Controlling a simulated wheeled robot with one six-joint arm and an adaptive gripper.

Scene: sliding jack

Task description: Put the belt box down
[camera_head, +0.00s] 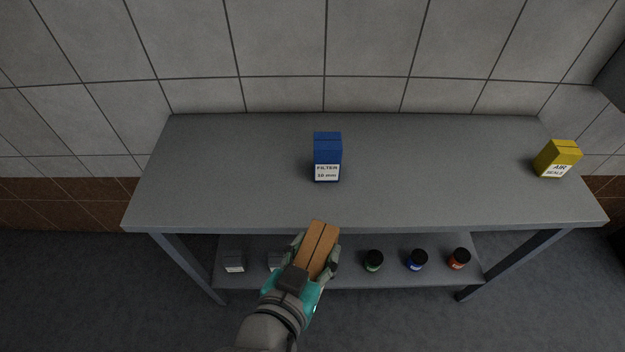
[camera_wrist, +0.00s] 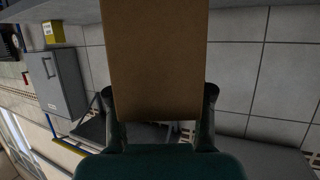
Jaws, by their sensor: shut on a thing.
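A brown cardboard box with a dark line along its top (camera_head: 318,244), which I take to be the belt box, is held in my gripper (camera_head: 308,262). My gripper is shut on it, with a finger on each side. The box is in front of the table's front edge and appears tilted in the head view. In the wrist view the box (camera_wrist: 153,60) fills the upper middle between the two fingers (camera_wrist: 160,108). No label on it shows. The grey table (camera_head: 230,190) lies beyond the box.
A blue FILTER box (camera_head: 327,157) stands near the table's middle. The tabletop left of the blue box and between the boxes is clear. Jars (camera_head: 416,260) and small grey boxes (camera_head: 234,261) sit on the lower shelf.

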